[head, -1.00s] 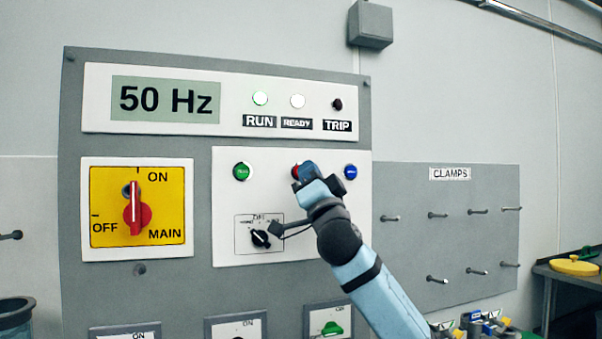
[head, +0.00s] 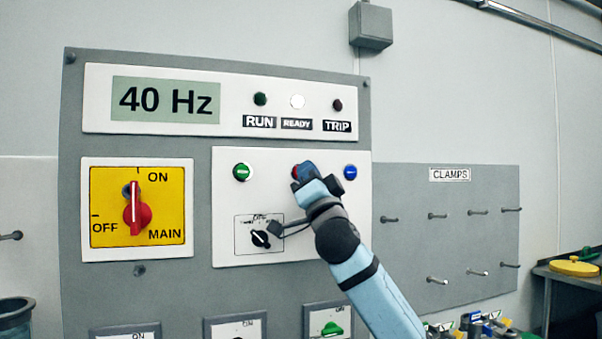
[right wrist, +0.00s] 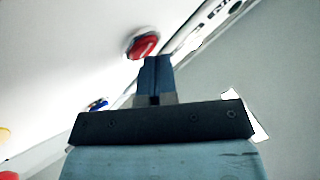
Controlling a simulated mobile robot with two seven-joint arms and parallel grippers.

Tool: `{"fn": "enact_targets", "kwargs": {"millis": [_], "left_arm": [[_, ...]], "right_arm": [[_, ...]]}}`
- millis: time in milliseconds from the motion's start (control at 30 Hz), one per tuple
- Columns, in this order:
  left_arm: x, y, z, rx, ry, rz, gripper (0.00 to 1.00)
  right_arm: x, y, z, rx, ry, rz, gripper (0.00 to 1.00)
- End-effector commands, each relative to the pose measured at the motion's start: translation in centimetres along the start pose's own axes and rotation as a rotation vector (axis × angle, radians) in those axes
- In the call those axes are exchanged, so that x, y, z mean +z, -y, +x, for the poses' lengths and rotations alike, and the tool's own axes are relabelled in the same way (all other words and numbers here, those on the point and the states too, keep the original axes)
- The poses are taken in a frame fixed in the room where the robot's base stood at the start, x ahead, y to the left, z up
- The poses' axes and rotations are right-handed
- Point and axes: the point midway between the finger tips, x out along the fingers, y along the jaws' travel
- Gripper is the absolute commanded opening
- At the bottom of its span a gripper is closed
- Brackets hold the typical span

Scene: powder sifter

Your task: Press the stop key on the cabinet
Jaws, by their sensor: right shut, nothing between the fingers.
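The red stop key (head: 295,172) is on the white key panel (head: 225,210) of the grey cabinet (head: 75,250), between a green key (head: 242,172) and a blue key (head: 350,172). My right gripper (head: 303,174) is in front of it and hides most of it in the head view. In the right wrist view the red key (right wrist: 143,45) shows just beyond the shut, empty fingertips (right wrist: 157,60). I cannot tell whether they touch it. The display (head: 166,99) reads 40 Hz. The RUN lamp (head: 260,99) is dark, the READY lamp (head: 298,101) is white. My left gripper is out of view.
A small selector knob (head: 261,239) sits below the keys, close to my right wrist. The yellow main switch (head: 137,208) is to the left, its red handle upright. A grey pegboard labelled CLAMPS (head: 450,230) is on the right.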

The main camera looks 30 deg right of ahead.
Motion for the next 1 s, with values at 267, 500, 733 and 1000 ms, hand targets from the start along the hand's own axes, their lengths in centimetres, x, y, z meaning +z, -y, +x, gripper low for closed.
{"fn": "enact_targets", "kwargs": {"millis": [267,500,733,1000], "left_arm": [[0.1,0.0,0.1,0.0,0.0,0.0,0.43],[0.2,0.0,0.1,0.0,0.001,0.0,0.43],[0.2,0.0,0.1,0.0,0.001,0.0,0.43],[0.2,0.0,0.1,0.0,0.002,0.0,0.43]], "right_arm": [[-0.5,0.6,-0.9,0.0,0.0,0.002,0.0],[-0.7,0.8,-1.2,0.001,0.0,0.0,0.0],[-0.9,1.0,-1.5,0.0,0.0,0.001,0.0],[-2.3,2.4,-3.3,0.0,0.0,0.002,0.0]]}}
